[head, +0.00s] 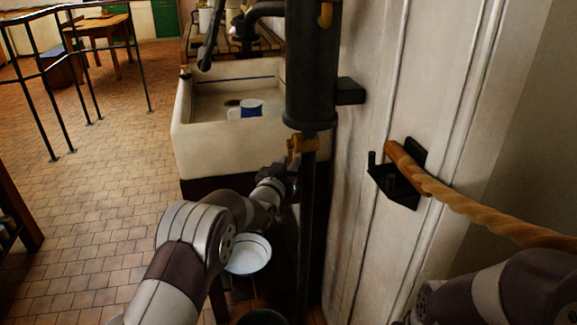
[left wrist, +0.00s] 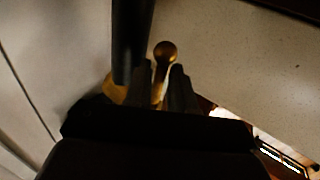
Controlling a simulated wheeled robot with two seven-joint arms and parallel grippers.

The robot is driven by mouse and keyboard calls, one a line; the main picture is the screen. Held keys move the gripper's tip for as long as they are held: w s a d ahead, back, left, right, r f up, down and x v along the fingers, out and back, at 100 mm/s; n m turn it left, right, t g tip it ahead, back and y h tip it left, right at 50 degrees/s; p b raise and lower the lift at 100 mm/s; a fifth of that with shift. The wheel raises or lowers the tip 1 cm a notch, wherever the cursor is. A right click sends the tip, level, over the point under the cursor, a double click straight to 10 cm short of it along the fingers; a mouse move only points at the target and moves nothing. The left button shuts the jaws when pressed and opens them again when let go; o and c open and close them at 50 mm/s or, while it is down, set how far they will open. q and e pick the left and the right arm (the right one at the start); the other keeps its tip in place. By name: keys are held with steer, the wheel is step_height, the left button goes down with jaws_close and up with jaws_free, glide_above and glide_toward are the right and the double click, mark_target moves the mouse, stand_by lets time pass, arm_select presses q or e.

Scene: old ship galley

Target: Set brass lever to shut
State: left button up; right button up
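A brass fitting (head: 302,145) sits on the thin dark pipe just under the thick black cylinder in the head view. In the left wrist view the brass lever (left wrist: 165,52) shows as a round knob on a short stem. My left gripper (head: 290,180) is beside the pipe, just below the brass fitting. In the left wrist view the left gripper's fingers (left wrist: 163,80) stand on either side of the stem, with the knob beyond their tips. The stem fills the narrow gap, so they look shut on it. My right gripper is out of view.
A stone sink (head: 235,150) with a blue and white mug (head: 251,108) stands behind. A white basin (head: 248,254) lies below my left arm. The black cylinder (head: 311,70) rises close to the left gripper.

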arm_select(q)
jaws_close()
steer(key=shift+s+r+p, duration=0.15)
steer(key=shift+r+p, duration=0.15)
steer(key=shift+p, duration=0.45)
steer(key=n+g+p, duration=0.1)
steer(key=g+p, duration=0.1)
steer(key=p, duration=0.3)
steer(key=s+r+n+g+p, duration=0.1)
steer(key=g+p, duration=0.1)
steer(key=p, duration=0.4)
steer(key=s+n+g+p, duration=0.1)
steer(key=g+p, duration=0.1)
steer(key=p, duration=0.4)
steer(key=shift+s+d+r+y, duration=0.2)
steer(key=shift+d+y, duration=0.1)
steer(key=shift+d, duration=0.1)
jaws_free()
